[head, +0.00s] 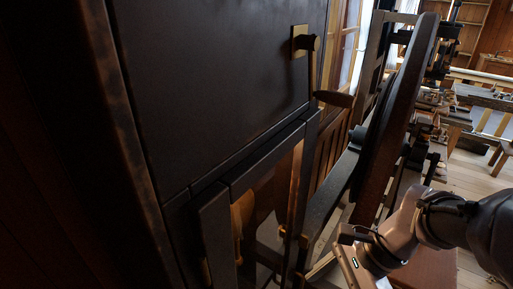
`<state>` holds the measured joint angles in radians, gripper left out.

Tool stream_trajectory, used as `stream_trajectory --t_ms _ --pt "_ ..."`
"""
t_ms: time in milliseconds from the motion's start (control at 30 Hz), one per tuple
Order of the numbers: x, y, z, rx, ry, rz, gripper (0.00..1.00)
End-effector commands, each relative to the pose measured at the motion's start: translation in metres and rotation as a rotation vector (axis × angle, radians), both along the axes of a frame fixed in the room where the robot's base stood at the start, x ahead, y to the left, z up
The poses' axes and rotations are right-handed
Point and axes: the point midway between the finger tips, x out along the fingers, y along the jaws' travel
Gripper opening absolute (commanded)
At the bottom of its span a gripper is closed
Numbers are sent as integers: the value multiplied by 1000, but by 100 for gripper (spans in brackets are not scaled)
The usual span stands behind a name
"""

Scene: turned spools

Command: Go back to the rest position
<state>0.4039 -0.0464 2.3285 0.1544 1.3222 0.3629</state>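My arm comes in from the right edge in the head view and bends down towards the bottom edge. My gripper end (350,258) is at the lower right, in front of the dark cabinet's right side and the machine. The bottom edge cuts it off in part, and its fingertips do not show clearly. I cannot tell whether it is open or shut, and no held object is visible.
A tall dark cabinet (215,85) with a brass-mounted knob (304,42) and a glazed lower door (265,205) fills the left and middle, close by. A dark wheel-like machine (395,110) stands right of it. Workbenches (485,98) and open wooden floor (478,175) lie farther right.

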Motion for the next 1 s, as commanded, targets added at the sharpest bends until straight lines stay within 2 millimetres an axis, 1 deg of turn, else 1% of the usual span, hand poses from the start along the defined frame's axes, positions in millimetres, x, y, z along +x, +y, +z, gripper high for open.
stream_trajectory --t_ms 33,100,200,300,433,1000 --pt "-10 11 -10 -114 -158 178 65" --pt "-21 20 -7 -262 -365 416 65" --pt "-31 28 -1 -428 -599 672 65" --pt "-36 32 5 -528 -741 816 65" --pt "-38 33 11 -573 -799 875 65" --pt "-38 33 12 -568 -796 869 65"
